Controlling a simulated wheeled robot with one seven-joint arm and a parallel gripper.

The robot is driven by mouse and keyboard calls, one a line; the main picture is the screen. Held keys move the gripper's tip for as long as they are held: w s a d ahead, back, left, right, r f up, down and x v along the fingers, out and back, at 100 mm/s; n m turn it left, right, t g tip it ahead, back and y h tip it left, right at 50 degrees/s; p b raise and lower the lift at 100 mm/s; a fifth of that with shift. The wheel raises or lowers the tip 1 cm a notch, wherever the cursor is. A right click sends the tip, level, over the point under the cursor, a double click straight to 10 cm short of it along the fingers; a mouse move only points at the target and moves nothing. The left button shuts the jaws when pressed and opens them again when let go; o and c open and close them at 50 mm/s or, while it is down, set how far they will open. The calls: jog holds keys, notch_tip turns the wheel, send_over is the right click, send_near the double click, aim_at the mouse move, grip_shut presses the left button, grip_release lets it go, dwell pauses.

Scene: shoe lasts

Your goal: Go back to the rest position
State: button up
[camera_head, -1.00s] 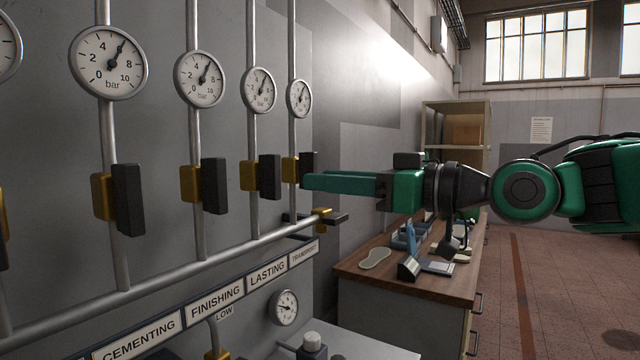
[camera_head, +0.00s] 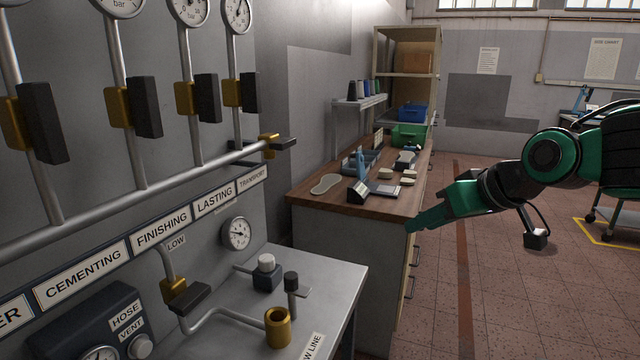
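My gripper (camera_head: 416,226) is at the right of the head view, at the end of my green and black arm. It points left and a little down, in front of the wooden workbench's right end. Its fingers show edge-on, so I cannot tell whether they are open or shut. I see nothing held in it. It is clear of the valves on the grey panel, such as the rightmost black-handled valve (camera_head: 248,93).
A wooden-topped bench (camera_head: 300,199) with tools stands in the middle. A metal table (camera_head: 341,273) with brass fittings is at the front. A pipe (camera_head: 150,188) crosses the left. Red tiled floor (camera_head: 500,310) is open at the right.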

jog(key=s+d+f+m+g+h, duration=0.2)
jog(key=s+d+f+m, duration=0.1)
jog(key=s+d+f, duration=0.4)
jog(key=s+d+f+m+g+h, duration=0.2)
jog(key=s+d+f+m, duration=0.15)
jog(key=s+d, duration=0.4)
jog(key=s+d+f+m+g, duration=0.2)
jog(key=s+d, duration=0.1)
jog(key=s, duration=0.3)
jog(key=s+d+f+m+g, duration=0.2)
jog(key=s+d, duration=0.1)
jog(key=s, duration=0.3)
jog(key=shift+s+f+h, duration=0.15)
jog(key=shift+f+h, duration=0.1)
jog(key=shift+h, duration=0.05)
